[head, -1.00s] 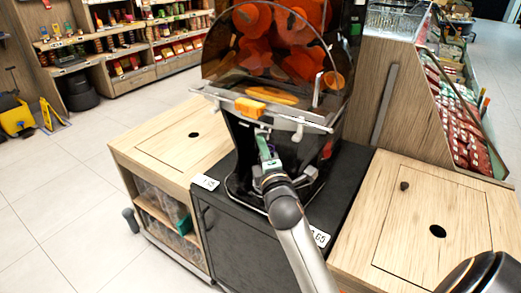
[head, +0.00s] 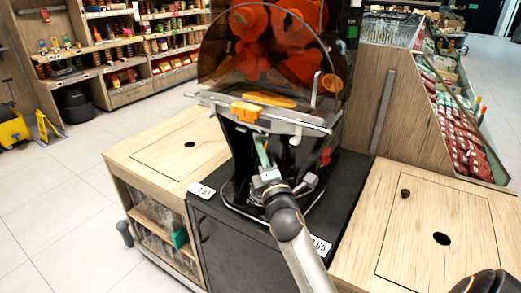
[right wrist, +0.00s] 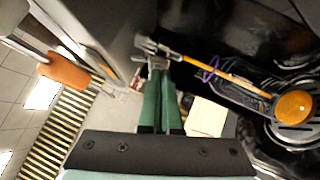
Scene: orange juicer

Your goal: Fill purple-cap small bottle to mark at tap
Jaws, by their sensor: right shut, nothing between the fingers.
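The orange juicer (head: 262,75) stands on the dark cabinet in the head view. My right gripper (head: 263,148) is shut and empty under the juicer's front. Its green fingers (right wrist: 158,98) show in the right wrist view, their tips at the metal tap (right wrist: 152,46). An orange juice stream (right wrist: 232,79) runs from beside the tap through a purple ring (right wrist: 210,71), seemingly the small bottle's neck. It leads toward a round orange patch (right wrist: 295,107) over the drip tray. My left gripper is not in view.
The dark cabinet top (head: 345,185) is mostly clear to the right of the juicer. Wooden counters with round holes flank it, one at left (head: 165,150) and one at right (head: 465,205).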

